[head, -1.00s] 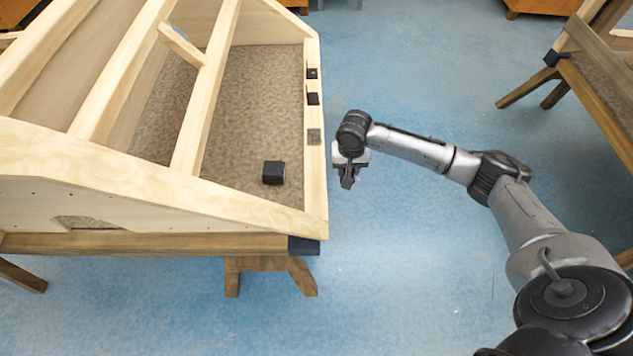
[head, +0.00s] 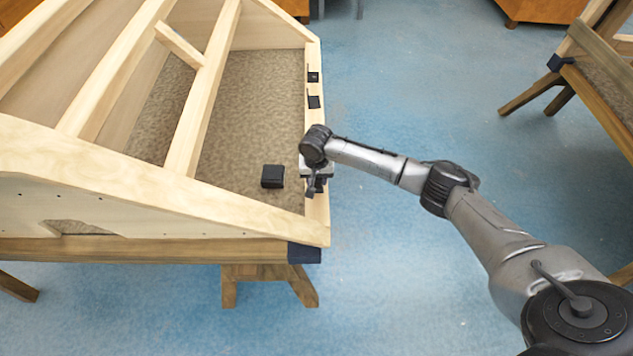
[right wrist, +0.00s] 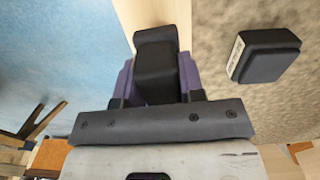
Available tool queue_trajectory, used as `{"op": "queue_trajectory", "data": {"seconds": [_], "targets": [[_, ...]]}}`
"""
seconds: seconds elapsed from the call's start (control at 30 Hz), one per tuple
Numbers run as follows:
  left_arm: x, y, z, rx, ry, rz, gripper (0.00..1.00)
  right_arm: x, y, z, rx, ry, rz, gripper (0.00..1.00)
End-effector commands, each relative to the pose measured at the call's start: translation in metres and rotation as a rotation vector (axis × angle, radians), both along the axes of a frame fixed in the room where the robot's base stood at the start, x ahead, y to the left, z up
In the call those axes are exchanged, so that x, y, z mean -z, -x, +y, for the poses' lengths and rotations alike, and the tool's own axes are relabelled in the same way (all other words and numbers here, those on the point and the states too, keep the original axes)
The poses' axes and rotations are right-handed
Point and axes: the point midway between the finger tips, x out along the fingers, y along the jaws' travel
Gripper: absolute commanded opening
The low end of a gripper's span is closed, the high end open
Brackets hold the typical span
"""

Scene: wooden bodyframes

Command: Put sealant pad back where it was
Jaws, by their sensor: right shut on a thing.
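My right gripper (head: 316,188) is over the right beam of the wooden bodyframe (head: 90,165), near its front corner. In the right wrist view its purple fingers (right wrist: 156,75) are shut on a black pad (right wrist: 155,42), which I take for the sealant pad. The held pad appears over or against the pale beam; I cannot tell whether it touches. Two small dark pads (head: 314,101) (head: 313,77) sit farther back along the same beam. My arm hides the beam around the gripper. My left gripper is not in view.
A loose black block (head: 272,176) lies on the brown panel (head: 250,110) inside the frame, just left of my right gripper; it also shows in the wrist view (right wrist: 265,55) with a white label. Another wooden frame (head: 605,85) stands at the right. Blue floor between is clear.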

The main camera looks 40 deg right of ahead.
Motion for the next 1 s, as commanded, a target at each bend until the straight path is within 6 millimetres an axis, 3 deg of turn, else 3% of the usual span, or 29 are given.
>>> {"op": "queue_trajectory", "data": {"seconds": [0.1, 0.5, 0.53, 0.7, 0.8, 1.0], "targets": [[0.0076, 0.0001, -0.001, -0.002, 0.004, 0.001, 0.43, 0.0145, 0.0, -0.0002, 0.0, 0.0, 0.0, 0.17], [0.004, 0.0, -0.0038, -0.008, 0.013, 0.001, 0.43, 0.0163, 0.0001, 0.0001, 0.001, -0.001, -0.001, 0.17], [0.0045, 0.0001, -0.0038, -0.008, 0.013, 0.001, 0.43, 0.0167, 0.0001, -0.0001, 0.0, -0.001, -0.001, 0.38], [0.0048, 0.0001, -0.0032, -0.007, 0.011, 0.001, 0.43, 0.0167, 0.0, -0.0001, 0.0, 0.001, -0.001, 0.54], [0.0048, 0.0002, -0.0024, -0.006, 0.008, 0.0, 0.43, 0.0167, 0.0001, -0.0002, 0.0, 0.001, -0.001, 0.61], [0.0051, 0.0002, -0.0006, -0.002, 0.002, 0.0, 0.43, 0.0165, 0.0, -0.0003, 0.0, 0.001, -0.001, 0.61]]}}
